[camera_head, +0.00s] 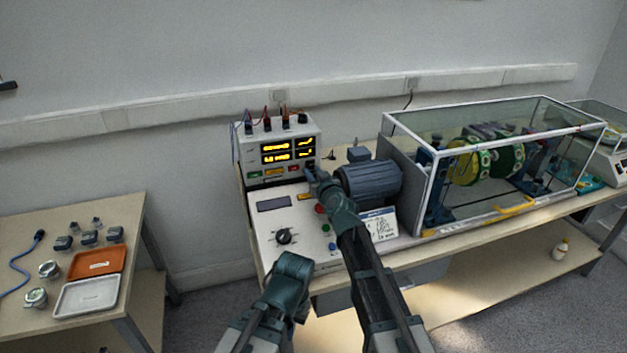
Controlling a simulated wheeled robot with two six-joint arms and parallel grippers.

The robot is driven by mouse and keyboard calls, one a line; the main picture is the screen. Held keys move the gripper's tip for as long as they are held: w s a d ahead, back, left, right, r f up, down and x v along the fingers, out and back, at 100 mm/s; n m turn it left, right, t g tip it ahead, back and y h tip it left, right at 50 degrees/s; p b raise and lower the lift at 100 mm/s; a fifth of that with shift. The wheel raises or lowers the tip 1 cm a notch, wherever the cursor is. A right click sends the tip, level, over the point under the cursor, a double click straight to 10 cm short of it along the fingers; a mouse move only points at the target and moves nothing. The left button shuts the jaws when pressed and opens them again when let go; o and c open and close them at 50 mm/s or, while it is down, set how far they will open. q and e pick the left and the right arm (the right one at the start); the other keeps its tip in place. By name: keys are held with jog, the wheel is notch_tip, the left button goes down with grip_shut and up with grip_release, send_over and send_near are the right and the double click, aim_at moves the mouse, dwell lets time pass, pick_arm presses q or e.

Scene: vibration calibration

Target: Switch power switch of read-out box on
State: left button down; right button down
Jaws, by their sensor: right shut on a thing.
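The read-out box (245,155) is a pale box at the back left of the bench, and its dark displays (288,150) show lit yellow figures. My right gripper (311,172) reaches to the lower right corner of its front face and is shut on the power switch there. The gripper covers most of the switch, so its position cannot be made out. My left arm (290,272) is bent low in front of the bench, and its fingers are not visible.
A control panel with a black knob (284,236) lies below the box. Right of my right arm are a blue-grey motor (371,182), a white card (379,224) and a glass-covered rig (520,120). A side table (135,235) at left holds trays and small parts.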

dwell(0.4)
jog(key=c, duration=1)
grip_release()
jog(key=shift+o, duration=0.2)
jog(key=p+v, duration=0.1)
jog(key=v, duration=1.3)
jog(key=shift+p, duration=0.4)
jog(key=shift+f, duration=0.1)
